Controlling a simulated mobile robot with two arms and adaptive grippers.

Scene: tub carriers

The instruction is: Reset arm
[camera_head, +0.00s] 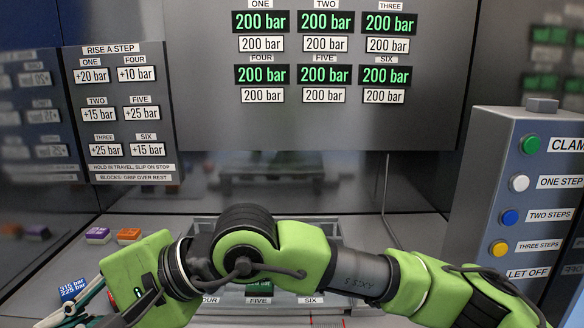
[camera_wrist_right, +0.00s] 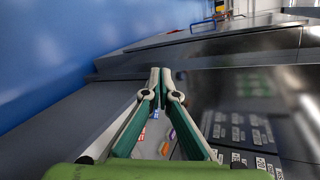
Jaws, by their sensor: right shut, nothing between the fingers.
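My right arm (camera_head: 300,255) comes in from the right and lies across the lower middle of the head view. Its gripper (camera_head: 80,314) is at the lower left, partly cut off by the frame edge. In the right wrist view the right gripper (camera_wrist_right: 161,78) has its green fingers meeting at the tips, shut and empty, above a grey surface. My left gripper is in neither view.
A display panel (camera_head: 420,110) shows 200 bar on every readout. A grey button box (camera_head: 480,165) stands at the right. Purple (camera_head: 98,236), orange (camera_head: 129,235) and blue (camera_head: 73,289) blocks lie at the left. My arm hides much of a tray (camera_head: 345,222).

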